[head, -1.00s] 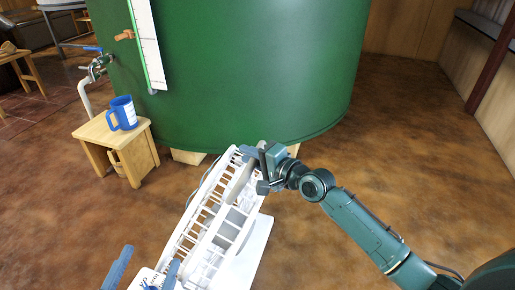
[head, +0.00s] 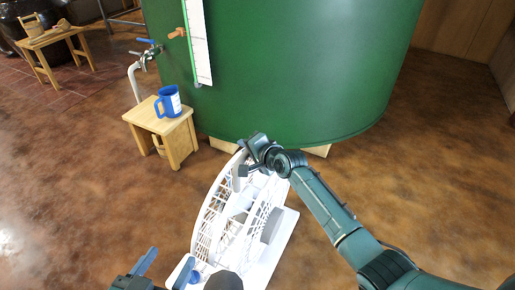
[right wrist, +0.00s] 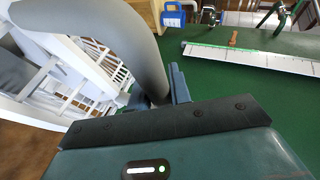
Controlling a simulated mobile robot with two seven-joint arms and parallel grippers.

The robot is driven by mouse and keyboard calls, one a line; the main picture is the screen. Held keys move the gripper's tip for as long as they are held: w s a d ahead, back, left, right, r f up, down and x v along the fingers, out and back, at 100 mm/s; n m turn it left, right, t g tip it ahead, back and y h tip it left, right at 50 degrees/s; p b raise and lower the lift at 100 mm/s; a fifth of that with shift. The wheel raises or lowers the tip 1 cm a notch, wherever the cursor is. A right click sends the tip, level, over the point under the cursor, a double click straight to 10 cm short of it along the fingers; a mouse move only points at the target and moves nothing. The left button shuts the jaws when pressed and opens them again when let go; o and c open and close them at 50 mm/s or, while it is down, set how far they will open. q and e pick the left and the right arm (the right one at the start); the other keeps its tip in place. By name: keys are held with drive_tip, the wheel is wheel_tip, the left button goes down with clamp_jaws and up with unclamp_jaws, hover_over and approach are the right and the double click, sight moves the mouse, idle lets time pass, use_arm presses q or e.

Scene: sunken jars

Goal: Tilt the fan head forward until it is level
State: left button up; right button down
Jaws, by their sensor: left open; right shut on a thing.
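The white fan (head: 226,215) stands on the floor in the lower middle of the head view, its slatted cage leaning rather than level. My right gripper (head: 243,158) is at the top end of the cage, shut on the fan's grey handle. The curved handle (right wrist: 143,40) runs between its fingers in the right wrist view. My left gripper (head: 164,267) is open and empty, left of the fan's near end.
A large green tank (head: 280,70) stands just behind the fan. A wooden stool (head: 160,130) with a blue mug (head: 168,102) stands to its left, near a tap (head: 146,53). The brown floor is clear on the left and right.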

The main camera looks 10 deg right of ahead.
drive_tip(key=shift+w+a+f, duration=0.1)
drive_tip(key=shift+w+a, duration=0.25)
drive_tip(key=shift+a, duration=0.35)
drive_tip(key=c, duration=1.5)
unclamp_jaws()
drive_tip(key=shift+w+a, duration=0.15)
drive_tip(key=shift+w, duration=0.05)
drive_tip(key=shift+o, duration=1)
